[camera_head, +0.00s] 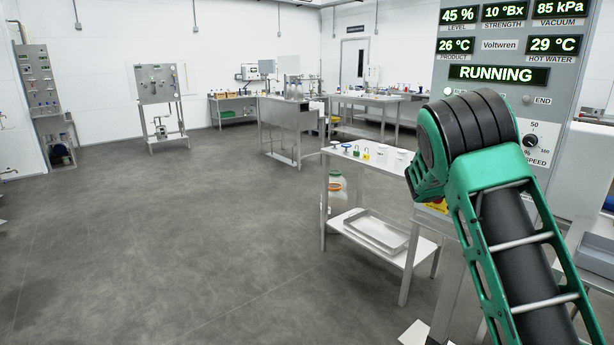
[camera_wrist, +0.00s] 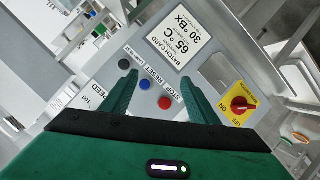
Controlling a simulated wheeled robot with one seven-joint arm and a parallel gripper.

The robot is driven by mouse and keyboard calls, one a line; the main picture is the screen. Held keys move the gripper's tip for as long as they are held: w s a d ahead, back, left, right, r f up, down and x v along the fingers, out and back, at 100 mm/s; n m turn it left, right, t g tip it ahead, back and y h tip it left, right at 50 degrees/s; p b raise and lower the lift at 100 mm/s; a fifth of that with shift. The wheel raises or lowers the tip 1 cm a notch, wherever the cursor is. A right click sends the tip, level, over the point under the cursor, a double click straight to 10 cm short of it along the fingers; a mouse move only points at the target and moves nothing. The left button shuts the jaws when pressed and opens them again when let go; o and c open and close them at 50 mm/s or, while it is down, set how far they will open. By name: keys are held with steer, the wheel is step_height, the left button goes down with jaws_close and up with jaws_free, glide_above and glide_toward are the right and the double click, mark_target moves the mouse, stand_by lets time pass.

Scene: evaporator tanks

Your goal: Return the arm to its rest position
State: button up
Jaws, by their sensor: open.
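My arm shows in the head view as a green frame with a black ribbed joint, raised at the right in front of the grey control panel (camera_head: 565,90). My gripper is hidden in that view. In the wrist view my gripper (camera_wrist: 160,92) is open and empty, its two green fingers apart. Between and beyond the fingers is the panel face (camera_wrist: 125,62), with a blue button (camera_wrist: 145,83), a red button (camera_wrist: 165,103) and a white batch card (camera_wrist: 174,38). I cannot tell whether the fingers touch the panel.
A red rotary switch on a yellow plate (camera_wrist: 238,105) lies right of the fingers. The panel display reads RUNNING (camera_head: 498,75). A steel table with padlocks and white cups (camera_head: 367,155) stands left of my arm, a tray (camera_head: 376,231) on its lower shelf. The grey floor (camera_head: 170,230) at left is clear.

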steer(key=s+f+m+g+y, duration=0.2)
steer(key=s+g+y, duration=0.3)
steer(key=s, duration=1.8)
steer(key=s+a+f+y, duration=0.1)
steer(key=s+a, duration=0.4)
steer(key=s, duration=0.5)
steer(key=s+a+y, duration=0.4)
steer(key=s+a, duration=0.2)
steer(key=s, duration=0.4)
steer(key=s+a+f+g+y, duration=0.1)
steer(key=s+a, duration=0.4)
steer(key=s, duration=0.5)
steer(key=shift+s+a+f+n+y, duration=0.3)
steer(key=shift+a+y, duration=0.05)
steer(key=shift+y, duration=0.45)
steer(key=shift+w+f, duration=0.25)
steer(key=shift+w, duration=0.35)
